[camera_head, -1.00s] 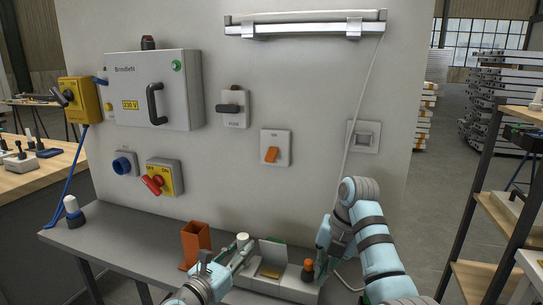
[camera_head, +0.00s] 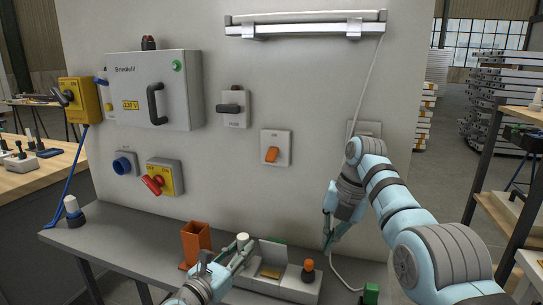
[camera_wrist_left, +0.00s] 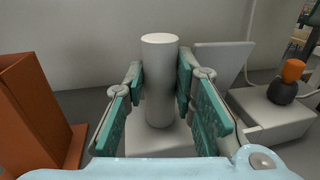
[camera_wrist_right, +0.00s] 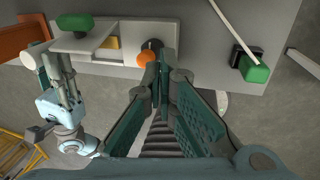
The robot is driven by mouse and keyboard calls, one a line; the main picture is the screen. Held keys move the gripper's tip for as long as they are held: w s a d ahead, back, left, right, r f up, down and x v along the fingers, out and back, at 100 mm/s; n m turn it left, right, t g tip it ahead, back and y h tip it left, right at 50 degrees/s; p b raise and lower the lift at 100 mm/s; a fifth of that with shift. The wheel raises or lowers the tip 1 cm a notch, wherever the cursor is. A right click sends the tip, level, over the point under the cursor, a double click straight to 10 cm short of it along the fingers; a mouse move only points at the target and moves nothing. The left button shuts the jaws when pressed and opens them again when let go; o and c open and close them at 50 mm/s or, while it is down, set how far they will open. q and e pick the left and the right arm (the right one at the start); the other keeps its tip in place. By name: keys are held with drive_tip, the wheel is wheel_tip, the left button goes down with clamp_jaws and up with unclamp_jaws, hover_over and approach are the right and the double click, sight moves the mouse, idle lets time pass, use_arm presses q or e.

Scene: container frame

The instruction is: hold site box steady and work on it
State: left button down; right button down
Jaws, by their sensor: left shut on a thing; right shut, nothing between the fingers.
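The site box (camera_head: 288,287) is a low light grey box on the bench front, with a raised lid, a yellowish patch and a black knob with an orange top (camera_head: 308,266). A white post (camera_wrist_left: 158,85) stands upright at its left end. My left gripper (camera_head: 240,255) is shut on this post, one finger pad on each side. My right gripper (camera_head: 329,243) is shut and empty, up and right of the knob, apart from it. In the right wrist view its fingertips (camera_wrist_right: 165,75) show beside the orange top (camera_wrist_right: 148,59), which partly hides behind them.
An orange open holder (camera_head: 196,241) stands left of the box. A green-and-black block (camera_head: 371,294) lies to the right near the bench edge, with a pale cable nearby. The wall panel behind carries a cabinet (camera_head: 155,90) and several switches. The bench's left part is mostly clear.

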sight(308, 274)
drive_tip(key=x, duration=0.2)
drive_tip(key=d+x, duration=0.1)
drive_tip(key=x, duration=0.4)
drive_tip(key=shift+s+d+f, duration=0.1)
drive_tip(key=shift+d+f, duration=0.15)
drive_tip(key=shift+a, duration=0.3)
idle(0.3)
drive_tip(key=shift+s, duration=0.4)
drive_tip(key=shift+s+a, duration=0.15)
drive_tip(key=shift+s, duration=0.25)
drive_tip(key=shift+s+a, duration=0.1)
drive_tip(key=shift+s, duration=0.1)
drive_tip(key=shift+s+a, duration=0.15)
drive_tip(key=shift+a, duration=0.05)
drive_tip(key=shift+d, duration=0.1)
